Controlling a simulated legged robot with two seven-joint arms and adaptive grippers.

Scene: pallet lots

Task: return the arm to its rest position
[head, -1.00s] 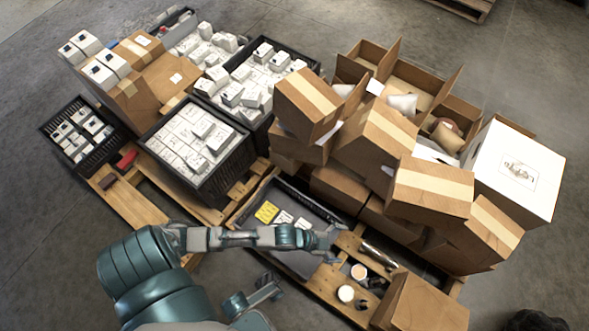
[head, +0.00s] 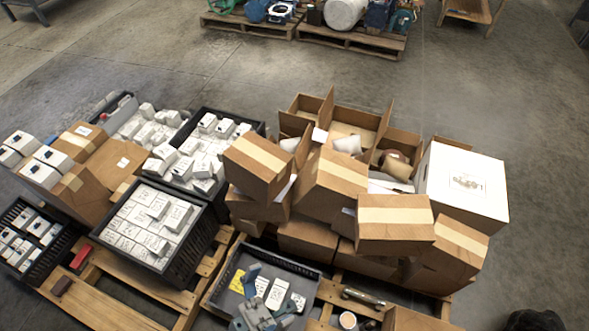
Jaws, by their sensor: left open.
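My left gripper (head: 268,293) shows at the bottom edge of the head view, in front of and over a shallow dark tray (head: 222,273). Its blue-grey fingers stand apart and hold nothing that I can see. The rest of my left arm is out of the picture. Inside the tray, a yellow card (head: 237,281) and several white labelled items (head: 277,293) lie beside and behind the gripper. Whether the fingers touch any of them I cannot tell.
Stacked brown cartons (head: 395,222) and a white box (head: 466,182) stand right of the tray. A black crate of white boxes (head: 190,240) stands left on wooden pallets (head: 100,303). A metallic cylinder (head: 362,297) lies to the right. Open floor (head: 330,72) lies behind.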

